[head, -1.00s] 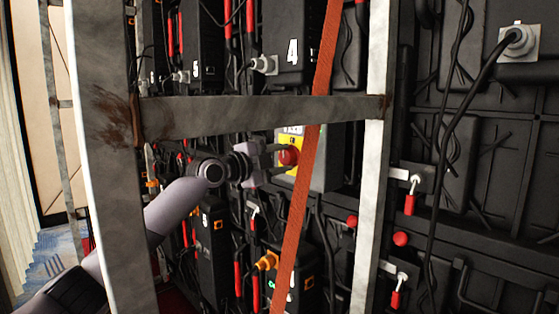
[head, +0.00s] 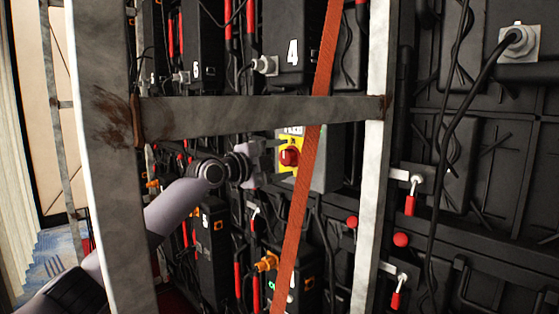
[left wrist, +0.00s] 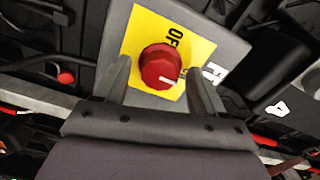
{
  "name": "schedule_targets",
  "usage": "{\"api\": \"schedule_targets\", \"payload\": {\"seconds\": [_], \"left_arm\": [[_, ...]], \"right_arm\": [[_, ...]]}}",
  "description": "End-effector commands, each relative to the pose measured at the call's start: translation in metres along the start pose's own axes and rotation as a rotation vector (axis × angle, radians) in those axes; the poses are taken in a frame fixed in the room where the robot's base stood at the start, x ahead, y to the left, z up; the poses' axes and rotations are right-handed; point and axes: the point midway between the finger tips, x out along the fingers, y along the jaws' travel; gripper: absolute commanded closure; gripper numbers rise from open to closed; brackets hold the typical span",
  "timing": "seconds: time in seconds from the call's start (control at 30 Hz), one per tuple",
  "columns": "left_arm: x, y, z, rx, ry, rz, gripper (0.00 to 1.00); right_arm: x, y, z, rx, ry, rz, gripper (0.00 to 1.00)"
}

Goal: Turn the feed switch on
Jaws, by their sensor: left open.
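The feed switch is a red rotary knob (head: 289,157) on a yellow plate (left wrist: 147,27), fixed to a grey box (head: 327,160) behind the frame. In the left wrist view the knob (left wrist: 160,64) has a white pointer mark toward the lower right. "OFF" is printed on the plate above the knob; a second label beside the right finger is mostly hidden. My left gripper (head: 276,160) is open at the knob. In the left wrist view its fingers (left wrist: 158,78) stand on either side of the knob, with gaps visible. My right gripper is out of view.
A grey metal crossbar (head: 260,116) runs just above my left gripper, between uprights (head: 110,170) and (head: 372,190). An orange strap (head: 300,190) hangs just right of the knob. Black panels, cables and red-handled latches (head: 410,200) surround it.

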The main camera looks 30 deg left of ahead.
Motion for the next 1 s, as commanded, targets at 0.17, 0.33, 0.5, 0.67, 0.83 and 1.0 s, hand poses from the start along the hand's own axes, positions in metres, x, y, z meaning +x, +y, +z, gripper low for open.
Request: {"api": "schedule_targets", "payload": {"seconds": [0.17, 0.33, 0.5, 0.67, 0.83, 1.0], "left_arm": [[-0.011, 0.001, 0.001, 0.001, -0.001, 0.0, 0.3], [-0.032, 0.002, 0.002, 0.003, -0.002, 0.0, 0.3], [-0.053, 0.002, 0.002, 0.003, -0.003, 0.002, 0.3], [-0.067, 0.001, 0.001, 0.001, -0.002, 0.001, 0.3], [-0.072, 0.0, 0.0, 0.002, -0.001, 0.001, 0.3], [-0.071, 0.0, 0.0, 0.001, -0.001, 0.001, 0.3]], "right_arm": [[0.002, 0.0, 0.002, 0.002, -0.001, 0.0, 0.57], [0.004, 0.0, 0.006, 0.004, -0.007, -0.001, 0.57], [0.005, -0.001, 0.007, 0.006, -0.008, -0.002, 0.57], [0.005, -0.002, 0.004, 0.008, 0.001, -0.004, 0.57], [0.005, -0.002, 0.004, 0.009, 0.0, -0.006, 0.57], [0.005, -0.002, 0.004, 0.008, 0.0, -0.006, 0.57]]}}
